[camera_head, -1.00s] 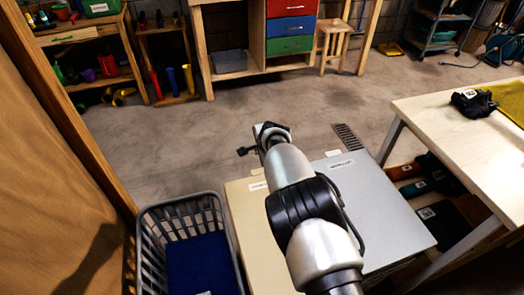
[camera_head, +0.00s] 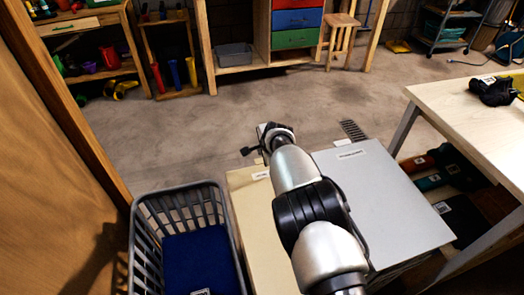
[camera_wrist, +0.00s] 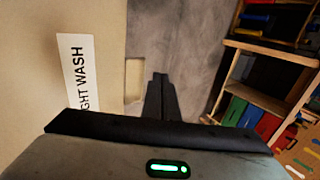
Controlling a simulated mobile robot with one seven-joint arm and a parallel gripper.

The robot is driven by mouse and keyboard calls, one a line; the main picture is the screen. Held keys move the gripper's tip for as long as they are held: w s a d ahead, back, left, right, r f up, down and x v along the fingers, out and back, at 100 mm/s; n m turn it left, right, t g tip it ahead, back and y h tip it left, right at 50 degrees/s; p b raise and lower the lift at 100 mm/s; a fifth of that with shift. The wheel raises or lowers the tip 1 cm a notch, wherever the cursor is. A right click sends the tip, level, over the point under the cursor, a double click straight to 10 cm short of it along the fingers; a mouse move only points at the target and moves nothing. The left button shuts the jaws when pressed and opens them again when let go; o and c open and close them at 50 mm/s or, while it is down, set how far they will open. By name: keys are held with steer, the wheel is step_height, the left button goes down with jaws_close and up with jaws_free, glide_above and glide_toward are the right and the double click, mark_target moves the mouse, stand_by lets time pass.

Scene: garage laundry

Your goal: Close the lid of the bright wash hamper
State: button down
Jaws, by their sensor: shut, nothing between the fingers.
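The bright wash hamper's cream lid (camera_head: 250,205) is at lower middle in the head view, left of a light grey lid (camera_head: 385,205). It looks about flat and level with the grey lid; I cannot tell if it is fully down. My arm covers part of both. My gripper (camera_head: 264,130) is at the hamper's far edge. Its fingers (camera_wrist: 160,85) are shut and empty, just beside the panel's edge; contact is unclear.
A grey laundry basket (camera_head: 140,235) with dark blue cloth stands left of the hamper, near a wooden panel (camera_head: 50,150). A pale table (camera_head: 465,115) stands to the right. The floor (camera_head: 190,140) beyond the hamper is clear up to the workbench and shelves.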

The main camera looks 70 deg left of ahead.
steer(key=p+v, duration=0.4)
steer(key=v, duration=1.3)
steer(key=shift+d, duration=0.15)
steer(key=shift+r, duration=0.15)
